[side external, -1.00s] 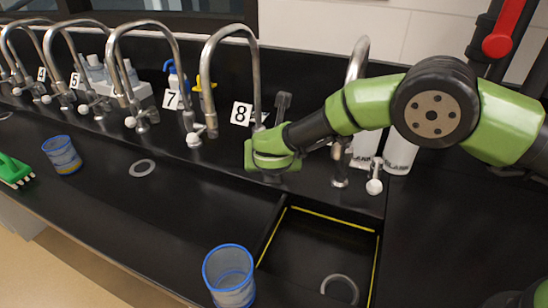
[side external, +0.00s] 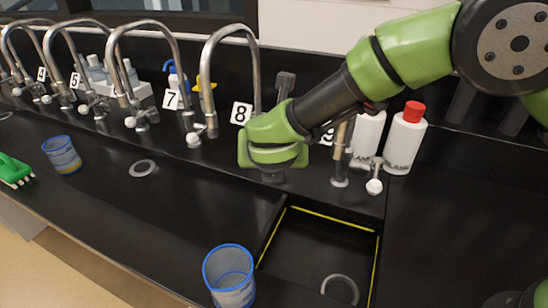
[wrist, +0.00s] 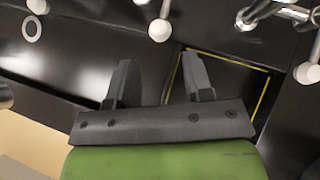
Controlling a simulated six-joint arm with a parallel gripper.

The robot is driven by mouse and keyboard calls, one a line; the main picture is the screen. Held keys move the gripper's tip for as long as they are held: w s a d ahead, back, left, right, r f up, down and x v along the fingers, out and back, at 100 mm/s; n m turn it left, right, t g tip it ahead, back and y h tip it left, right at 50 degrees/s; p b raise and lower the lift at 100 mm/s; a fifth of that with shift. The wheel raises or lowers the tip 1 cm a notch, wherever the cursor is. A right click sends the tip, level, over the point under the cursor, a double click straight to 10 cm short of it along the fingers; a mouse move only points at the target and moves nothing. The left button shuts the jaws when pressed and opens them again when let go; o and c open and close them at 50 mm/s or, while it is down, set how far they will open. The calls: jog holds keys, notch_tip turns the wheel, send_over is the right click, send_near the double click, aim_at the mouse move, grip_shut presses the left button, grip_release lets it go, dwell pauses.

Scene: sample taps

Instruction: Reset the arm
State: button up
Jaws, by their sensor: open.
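My gripper (wrist: 158,82) shows in the wrist view with its two dark fingers spread apart and nothing between them. In the side view my green wrist is above the bench near the tap labelled 8, and the fingers there are mostly hidden. The row of curved metal taps (side external: 205,85) runs along the back of the black bench. A white tap handle (wrist: 160,30) shows beyond the fingers in the wrist view.
A recessed sink (side external: 325,240) with a yellow edge line lies in front of my wrist. A blue-rimmed cup (side external: 230,277) stands left of it; another cup (side external: 62,155) is farther left. White bottles (side external: 405,140) stand at the back right. A green brush (side external: 14,171) lies far left.

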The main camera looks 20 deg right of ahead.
dwell(0.3)
jog(key=w+d+r+m+t+y, duration=0.15)
jog(key=d+r+m, duration=0.35)
jog(key=r, duration=0.7)
jog(key=w+d+r+m+t+y, duration=0.15)
jog(key=d+r+m, duration=0.35)
jog(key=r, duration=0.6)
jog(key=s+d+r+m+g, duration=0.1)
jog(key=s+d+m, duration=0.3)
jog(key=s+m, duration=0.3)
jog(key=s+d+r+m+g, duration=0.1)
jog(key=s+d+m+g, duration=0.1)
jog(key=s+d+m, duration=0.4)
jog(key=s+f+m+y, duration=0.1)
jog(key=s+f+m, duration=0.2)
jog(key=s+m, duration=0.3)
jog(key=s+a+f+m+g+y, duration=0.1)
jog(key=s+f+m, duration=0.2)
jog(key=s+m, duration=0.3)
jog(key=s, duration=0.4)
jog(key=shift+m, duration=0.4)
jog(key=shift+r, duration=0.1)
